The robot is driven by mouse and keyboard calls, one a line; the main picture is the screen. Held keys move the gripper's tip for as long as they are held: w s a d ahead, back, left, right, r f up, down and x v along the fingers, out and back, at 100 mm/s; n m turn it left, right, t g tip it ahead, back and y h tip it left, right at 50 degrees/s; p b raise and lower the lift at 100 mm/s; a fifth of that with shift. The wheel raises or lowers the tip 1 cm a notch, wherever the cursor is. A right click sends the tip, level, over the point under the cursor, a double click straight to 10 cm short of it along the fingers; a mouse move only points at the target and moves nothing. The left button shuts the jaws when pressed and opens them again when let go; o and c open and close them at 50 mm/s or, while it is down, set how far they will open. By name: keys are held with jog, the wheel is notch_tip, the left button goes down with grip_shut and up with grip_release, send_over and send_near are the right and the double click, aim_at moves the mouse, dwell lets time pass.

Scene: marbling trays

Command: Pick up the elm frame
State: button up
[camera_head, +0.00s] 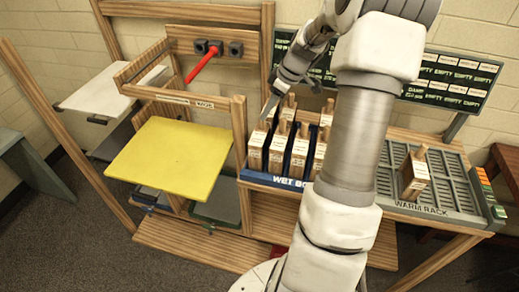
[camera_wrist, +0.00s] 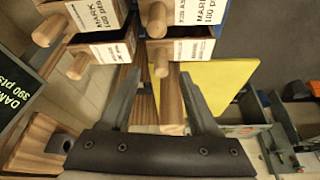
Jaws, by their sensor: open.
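Several wooden frames with peg handles and white labels stand in the blue wet box (camera_head: 275,182), among them a front-left frame (camera_head: 256,152) and a frame to its right (camera_head: 299,152). The labels are too small or cut off for me to tell which is the elm frame. My gripper (camera_head: 268,112) is open above the left end of the box. In the wrist view, my gripper (camera_wrist: 158,75) has a wooden handle (camera_wrist: 172,105) showing between its spread fingers. I cannot tell whether they touch it. Other labelled frames (camera_wrist: 108,50) lie beyond the fingertips.
A grey warm rack (camera_head: 440,205) at the right holds one frame (camera_head: 414,176), with its other slots empty. A yellow board (camera_head: 172,158) lies on the stand left of the box. A red-handled tool (camera_head: 203,66) hangs behind. A dark status board (camera_head: 455,80) stands at the back.

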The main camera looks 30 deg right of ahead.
aim_at(262, 128)
jog(key=shift+p+x, duration=0.6)
jog(key=shift+x, duration=2.35)
jog(key=shift+a, duration=0.1)
grip_shut()
